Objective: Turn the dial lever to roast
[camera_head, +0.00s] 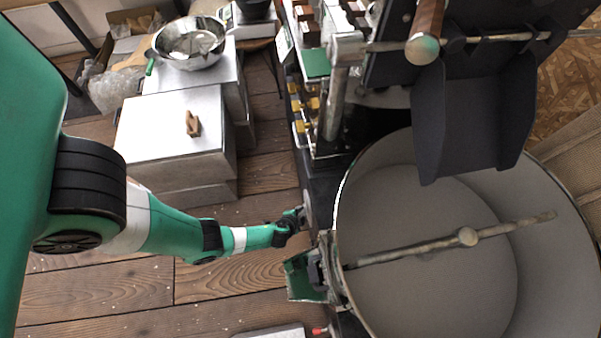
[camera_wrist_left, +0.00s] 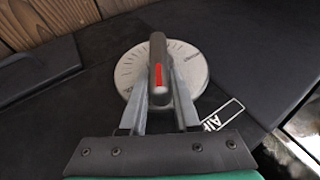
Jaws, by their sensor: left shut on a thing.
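The dial lever (camera_wrist_left: 157,62) is a dark grey handle with a red stripe, set on a round pale dial plate (camera_wrist_left: 128,77) with tick marks. In the left wrist view it points almost straight up and down. My left gripper (camera_wrist_left: 165,85) has one finger on each side of the lever and is shut on it. In the head view my left gripper (camera_head: 297,216) is at the side of the dark roaster body, left of the big round drum; the lever is hidden there. The dial's printed words are too small to read. My right gripper is not in view.
The large round cooling drum (camera_head: 430,250) with a stirring bar (camera_head: 466,237) fills the right. A green hinged part (camera_head: 305,276) sits just below my left gripper. A white-topped cabinet (camera_head: 170,125) with a metal bowl (camera_head: 188,45) behind it stands at the left.

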